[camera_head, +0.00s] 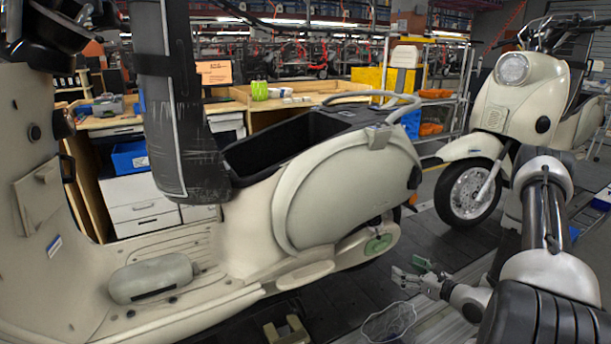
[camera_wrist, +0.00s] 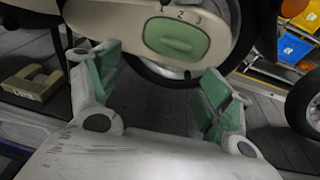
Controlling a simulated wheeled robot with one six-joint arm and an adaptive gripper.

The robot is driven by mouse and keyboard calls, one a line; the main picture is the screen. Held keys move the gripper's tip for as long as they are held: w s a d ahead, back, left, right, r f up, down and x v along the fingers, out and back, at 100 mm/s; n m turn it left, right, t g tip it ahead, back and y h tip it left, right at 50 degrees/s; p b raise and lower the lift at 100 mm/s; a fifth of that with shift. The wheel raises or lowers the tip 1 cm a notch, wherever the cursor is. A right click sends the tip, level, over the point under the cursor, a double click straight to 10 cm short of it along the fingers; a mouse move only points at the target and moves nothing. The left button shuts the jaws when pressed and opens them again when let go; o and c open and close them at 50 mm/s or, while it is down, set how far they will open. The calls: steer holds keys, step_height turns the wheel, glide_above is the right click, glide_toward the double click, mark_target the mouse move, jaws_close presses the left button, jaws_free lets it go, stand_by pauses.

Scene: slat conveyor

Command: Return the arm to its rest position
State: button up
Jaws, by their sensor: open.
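My gripper (camera_head: 412,275) is low beside the near scooter's rear, above the dark slats of the conveyor. In the wrist view my gripper (camera_wrist: 160,95) has its two green-padded fingers spread wide, with nothing between them. The cream scooter (camera_head: 350,195) stands in front of me with its storage bay open and its black seat raised upright. Its cover with a green oval patch (camera_wrist: 180,35) lies just beyond the fingertips in the wrist view, apart from them. My arm comes down from the right side of the head view.
A second cream scooter (camera_head: 513,70) stands behind my arm at the right. A beige block-like part (camera_wrist: 32,82) sits on the floor slats, left in the wrist view. A workbench (camera_head: 285,102) with bins is behind the scooter. Bare slats (camera_head: 440,235) lie between the scooters.

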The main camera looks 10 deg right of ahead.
steer(key=s+a+n+g+y, duration=0.2)
steer(key=s+a+y, duration=0.1)
steer(key=s+a, duration=0.15)
steer(key=s+a+r+n+g+y, duration=0.2)
steer(key=s+a+r+n+g, duration=0.1)
steer(key=s+r+n+g, duration=1.15)
steer(key=s+d+r+n+h, duration=0.3)
steer(key=s+r+n+h, duration=0.2)
steer(key=r, duration=0.3)
steer(key=s+d+r+n+h, duration=0.4)
steer(key=r+n+h, duration=0.1)
steer(key=r, duration=0.3)
steer(key=a+r+n+t+h, duration=0.1)
steer(key=a+r+n+t, duration=0.1)
steer(key=r, duration=0.3)
steer(key=s+a+r+n+t+h, duration=0.1)
steer(key=a+r+n+t, duration=0.1)
steer(key=r+t, duration=0.2)
step_height(320, 180, up, 2)
steer(key=shift+s+r+t, duration=0.1)
steer(key=shift+s+t, duration=0.2)
steer(key=shift+t, duration=0.05)
steer(key=shift+n, duration=0.25)
